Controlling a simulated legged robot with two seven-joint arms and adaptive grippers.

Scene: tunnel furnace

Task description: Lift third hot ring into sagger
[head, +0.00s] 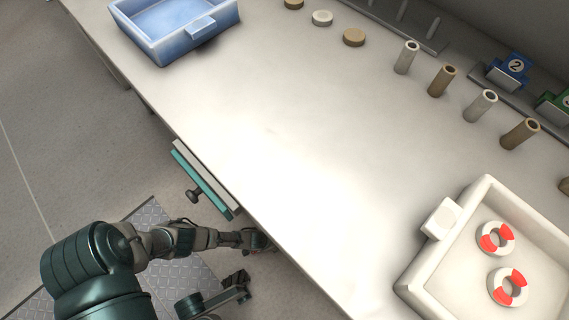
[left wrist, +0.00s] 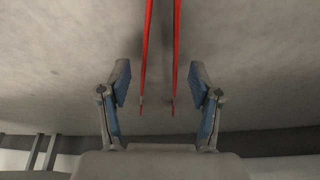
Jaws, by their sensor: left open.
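Two white rings with red segments, one (head: 495,238) and another (head: 508,287), lie flat and apart inside a white square tray (head: 415,284) at the lower right in the head view. I cannot tell whether this tray is the sagger. No third ring shows clearly. My left gripper (head: 262,241) is small and dark at the table's front edge, far left of the tray. In the left wrist view my left gripper (left wrist: 160,105) is open, with blue inner pads. Two thin red bars (left wrist: 160,60) run down between its fingers; I cannot tell what they belong to.
A blue tray (head: 160,43) stands at the upper left. Several upright tubes (head: 441,80) and flat discs (head: 354,37) line the back. A blue block marked 2 (head: 513,68) stands behind them. A teal-edged panel with a knob (head: 203,180) is at the front edge. The table's middle is clear.

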